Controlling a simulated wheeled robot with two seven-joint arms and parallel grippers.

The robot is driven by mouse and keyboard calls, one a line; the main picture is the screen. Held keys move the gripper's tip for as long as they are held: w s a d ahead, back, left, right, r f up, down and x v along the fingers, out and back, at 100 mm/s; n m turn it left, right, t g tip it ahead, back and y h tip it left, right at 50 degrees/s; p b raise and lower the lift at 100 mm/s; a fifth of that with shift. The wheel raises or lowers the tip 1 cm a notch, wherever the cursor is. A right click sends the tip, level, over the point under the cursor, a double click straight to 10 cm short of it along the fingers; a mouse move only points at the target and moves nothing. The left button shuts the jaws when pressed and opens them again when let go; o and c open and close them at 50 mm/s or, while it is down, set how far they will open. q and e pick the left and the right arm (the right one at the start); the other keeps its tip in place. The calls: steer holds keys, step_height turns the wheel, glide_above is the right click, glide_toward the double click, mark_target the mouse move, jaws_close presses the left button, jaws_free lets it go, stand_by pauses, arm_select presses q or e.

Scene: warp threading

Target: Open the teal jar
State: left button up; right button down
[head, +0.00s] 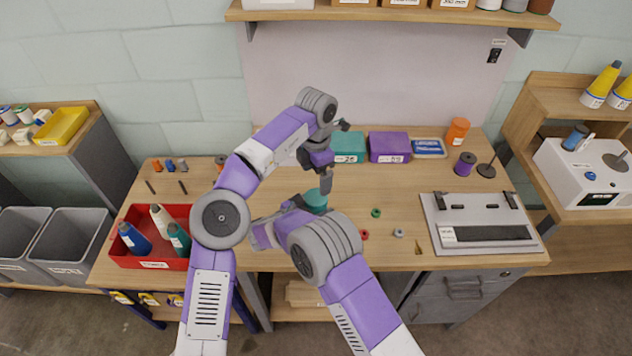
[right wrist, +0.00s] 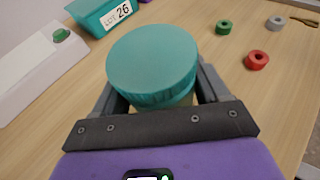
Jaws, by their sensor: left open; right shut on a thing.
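The teal jar (head: 316,199) stands on the wooden table, partly hidden by my right arm. In the right wrist view its round teal lid (right wrist: 152,58) sits on top, with a ridged edge and a little of a paler body below. My right gripper (head: 301,204) is shut on the jar, with a finger on each side below the lid. My left gripper (head: 325,182) is open and empty, pointing down just above the jar. I cannot tell from the head view how large the gap to the lid is.
A teal box (head: 348,149) and a purple box (head: 388,148) stand behind the jar. Green (head: 376,213), red (head: 364,235) and grey (head: 398,233) rings lie to its right.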

mark_target(316, 197)
arm_select(q)
steer(key=m, duration=0.7)
steer(key=shift+m, duration=0.3)
steer(key=m, duration=1)
steer(key=shift+m, duration=0.4)
steer(key=m, duration=0.3)
steer(key=shift+m, duration=0.3)
steer(key=m, duration=0.5)
steer(key=shift+m, duration=0.4)
steer(key=shift+f+m, duration=0.3)
steer(key=shift+f, duration=3.75)
